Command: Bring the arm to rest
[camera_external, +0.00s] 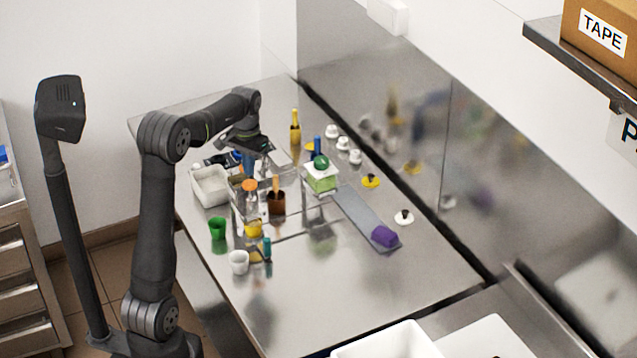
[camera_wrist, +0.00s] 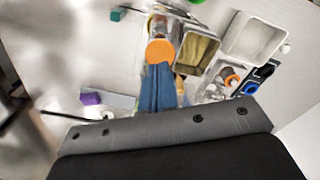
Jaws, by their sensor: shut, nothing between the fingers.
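My gripper (camera_external: 248,165) hangs from the arm over the far left part of the steel table (camera_external: 350,290). Its blue fingers are together and hold nothing; they also show in the wrist view (camera_wrist: 158,70). In the wrist view the fingertips overlap the lower edge of a round orange top (camera_wrist: 161,49). Whether they touch it cannot be told. The orange top (camera_external: 250,186) also shows in the external view, in front of the gripper. My arm is raised and bent, reaching from its base at the lower left.
Around the gripper stand a white bin (camera_external: 209,192), a brown holder (camera_external: 276,203), a green cup (camera_external: 217,229) and a yellow bottle (camera_external: 295,128). A purple block (camera_external: 384,237) lies on a grey strip. A steel wall panel (camera_external: 400,130) borders the right. The table's near part is clear.

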